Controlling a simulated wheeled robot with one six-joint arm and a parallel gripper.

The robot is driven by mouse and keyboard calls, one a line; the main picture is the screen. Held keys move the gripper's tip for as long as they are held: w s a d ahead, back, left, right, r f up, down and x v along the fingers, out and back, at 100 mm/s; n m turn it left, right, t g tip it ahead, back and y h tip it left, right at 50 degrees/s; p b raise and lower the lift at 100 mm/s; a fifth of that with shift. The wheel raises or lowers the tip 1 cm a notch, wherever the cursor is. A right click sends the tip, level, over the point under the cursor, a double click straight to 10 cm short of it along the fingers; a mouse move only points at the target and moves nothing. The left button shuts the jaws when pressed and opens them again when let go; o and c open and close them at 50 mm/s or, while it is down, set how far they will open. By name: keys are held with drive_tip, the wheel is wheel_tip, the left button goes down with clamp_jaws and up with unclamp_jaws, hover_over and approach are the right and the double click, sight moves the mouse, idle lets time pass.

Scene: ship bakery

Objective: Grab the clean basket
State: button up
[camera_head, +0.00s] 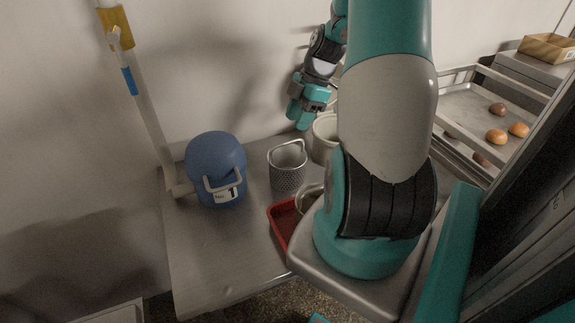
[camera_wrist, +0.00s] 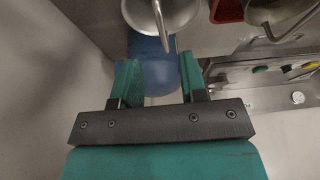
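A grey perforated metal basket (camera_head: 287,171) with a looped handle stands upright on the metal table, right of the blue drum. In the wrist view a round metal vessel with a handle (camera_wrist: 178,14), apparently this basket, shows at the top edge beyond my fingertips. A second round metal vessel (camera_head: 310,197) with a handle sits in or at a red tray (camera_head: 279,226), mostly hidden behind my arm; I cannot tell which basket is clean. My gripper (camera_head: 302,122) hangs above the back of the table, higher than the basket. In the wrist view my gripper (camera_wrist: 160,78) is open and empty.
A blue drum (camera_head: 214,160) marked No 1 stands left of the basket. A pale pot (camera_head: 325,132) stands behind right, partly hidden by my arm. A pole (camera_head: 143,105) leans on the wall. A rack with buns (camera_head: 497,137) is at right. The table's front left is clear.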

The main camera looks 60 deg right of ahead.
sight(285, 149)
drive_tip(key=x, duration=0.3)
drive_tip(key=shift+a+f+p, duration=0.2)
drive_tip(key=shift+f+p, duration=0.15)
drive_tip(key=p+x, duration=0.1)
drive_tip(key=x, duration=0.1)
drive_tip(key=p+x, duration=0.1)
drive_tip(key=x, duration=0.1)
drive_tip(key=shift+a+f, duration=0.1)
drive_tip(key=shift+a, duration=0.3)
drive_tip(key=shift+w+a+f, duration=0.1)
drive_tip(key=shift+w+f, duration=0.05)
drive_tip(key=shift+f, duration=0.35)
clamp_jaws()
